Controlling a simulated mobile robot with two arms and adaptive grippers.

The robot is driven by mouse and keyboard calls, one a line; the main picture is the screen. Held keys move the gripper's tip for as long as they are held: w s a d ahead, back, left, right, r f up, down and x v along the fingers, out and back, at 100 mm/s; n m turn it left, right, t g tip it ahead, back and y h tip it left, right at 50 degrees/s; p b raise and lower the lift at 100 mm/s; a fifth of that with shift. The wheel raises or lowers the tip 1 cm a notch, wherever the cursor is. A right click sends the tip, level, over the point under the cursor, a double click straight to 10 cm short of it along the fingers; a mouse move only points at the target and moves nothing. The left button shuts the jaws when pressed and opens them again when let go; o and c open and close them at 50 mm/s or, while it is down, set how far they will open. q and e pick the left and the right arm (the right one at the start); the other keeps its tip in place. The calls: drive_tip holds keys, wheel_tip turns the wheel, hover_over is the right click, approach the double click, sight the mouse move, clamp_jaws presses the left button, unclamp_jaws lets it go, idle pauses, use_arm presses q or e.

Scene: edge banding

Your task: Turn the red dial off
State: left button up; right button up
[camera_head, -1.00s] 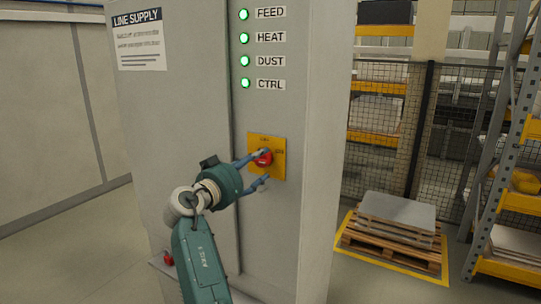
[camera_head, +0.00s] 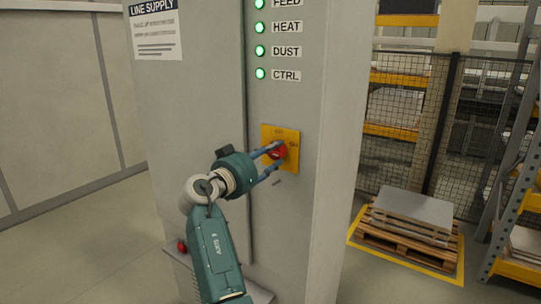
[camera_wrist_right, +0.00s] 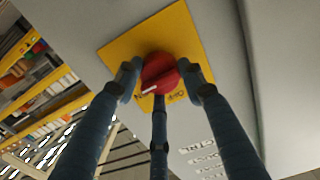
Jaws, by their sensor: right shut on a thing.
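The red dial (camera_head: 278,151) sits on a yellow plate (camera_head: 291,135) on the front of the grey cabinet. It also shows in the right wrist view as a red knob (camera_wrist_right: 160,74) with a white mark at its lower left edge. My right gripper (camera_head: 275,158) reaches it from the left, its blue fingers around the dial. In the wrist view the fingers (camera_wrist_right: 158,88) close on the dial from both sides, with one more finger below. Part of the plate lettering is hidden by the fingers. My left gripper is not in view.
Green lamps beside the FEED, HEAT, DUST and CTRL labels (camera_head: 286,51) are lit above the dial. A red button (camera_head: 182,246) is low on the cabinet. A pallet with sheets (camera_head: 410,222) and a mesh fence (camera_head: 400,150) stand at the right.

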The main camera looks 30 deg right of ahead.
drive_tip(key=shift+f+n, duration=0.25)
drive_tip(key=shift+n, duration=0.05)
drive_tip(key=shift+f+n+b, duration=0.1)
drive_tip(key=shift+n+b, duration=0.35)
drive_tip(key=shift+n, duration=0.05)
drive_tip(key=n, duration=0.2)
drive_tip(key=shift+n+b, duration=0.3)
drive_tip(key=shift+d+n, duration=0.1)
drive_tip(key=shift+n, duration=0.8)
drive_tip(key=n, duration=0.2)
drive_tip(key=shift+s+n, duration=0.1)
drive_tip(key=shift+n, duration=0.3)
drive_tip(key=n+p, duration=0.2)
drive_tip(key=n, duration=0.2)
drive_tip(key=shift+r, duration=0.2)
drive_tip(key=shift+n+p, duration=1.55)
drive_tip(key=shift+n, duration=0.95)
